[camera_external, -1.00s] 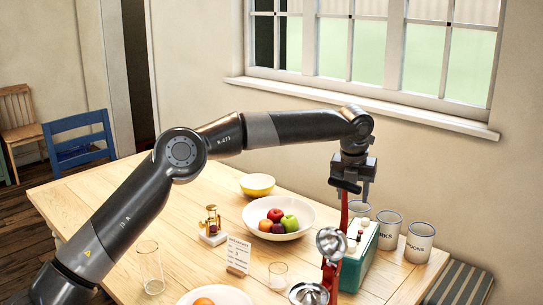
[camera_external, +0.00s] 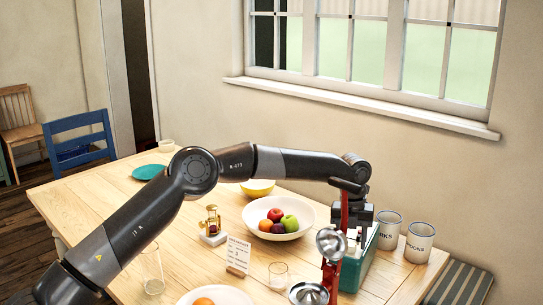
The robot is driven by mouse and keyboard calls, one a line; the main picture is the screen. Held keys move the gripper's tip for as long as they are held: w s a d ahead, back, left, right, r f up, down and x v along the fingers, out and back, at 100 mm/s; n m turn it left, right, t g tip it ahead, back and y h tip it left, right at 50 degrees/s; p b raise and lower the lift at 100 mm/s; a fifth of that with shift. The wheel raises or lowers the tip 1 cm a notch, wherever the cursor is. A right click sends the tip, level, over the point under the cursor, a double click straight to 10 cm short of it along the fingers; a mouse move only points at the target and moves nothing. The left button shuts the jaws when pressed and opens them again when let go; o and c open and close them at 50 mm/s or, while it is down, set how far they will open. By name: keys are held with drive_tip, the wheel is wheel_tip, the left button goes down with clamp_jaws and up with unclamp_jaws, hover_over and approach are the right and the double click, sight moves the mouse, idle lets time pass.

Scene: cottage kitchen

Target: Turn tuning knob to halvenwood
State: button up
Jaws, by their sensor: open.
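A teal box (camera_external: 355,270), which may be the radio, stands on the right part of the table, partly hidden behind a red lever juicer and my gripper. No tuning knob or station lettering can be made out. My gripper (camera_external: 364,238) is open and points down, low over the top of the box. Whether its fingertips touch the box cannot be told, because the juicer and the hand cover that spot.
The red juicer (camera_external: 330,272) with metal cups stands close in front of the box. White mugs (camera_external: 419,243) stand to its right. A fruit bowl (camera_external: 300,230), a small card (camera_external: 238,254) and a glass (camera_external: 278,274) are to the left. The table's left part has free room.

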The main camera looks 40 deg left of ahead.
drive_tip(key=shift+f, duration=0.2)
drive_tip(key=shift+c, duration=0.2)
drive_tip(key=c, duration=1)
drive_tip(key=shift+o, duration=0.2)
drive_tip(key=m, duration=0.6)
drive_tip(key=shift+m, duration=0.3)
drive_tip(key=m, duration=0.6)
drive_tip(key=shift+w+m+g, duration=0.1)
drive_tip(key=shift+m+g, duration=0.2)
drive_tip(key=shift+g, duration=0.1)
